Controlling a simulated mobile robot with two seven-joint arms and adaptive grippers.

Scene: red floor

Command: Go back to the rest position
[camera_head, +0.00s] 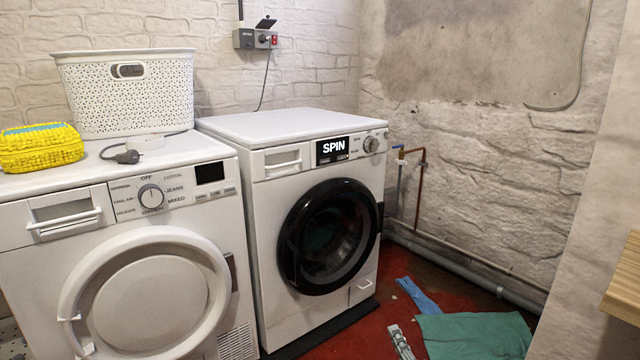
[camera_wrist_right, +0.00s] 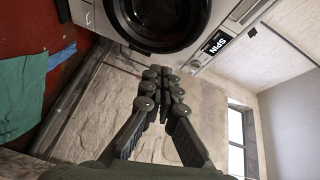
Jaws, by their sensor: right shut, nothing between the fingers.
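My right gripper (camera_wrist_right: 160,74) shows in the right wrist view with its two dark fingers drawn together at the tips and nothing between them. In the head view its grey tip (camera_head: 400,336) shows small at the bottom edge, right of the front-loading washing machine (camera_head: 268,240). The gripper is apart from the machine. The machine's round black door (camera_head: 330,236) is closed, with dark green cloth behind the glass, and its display reads SPIN. My left gripper is not in view.
A second white machine (camera_head: 225,300) stands at the left, carrying a white basket (camera_head: 130,110), a yellow bundle (camera_head: 40,148) and a black plug (camera_head: 128,157). Green cloth (camera_head: 475,336) and a blue cloth (camera_head: 418,295) lie on the red floor. A wooden edge (camera_head: 625,280) juts in at the right.

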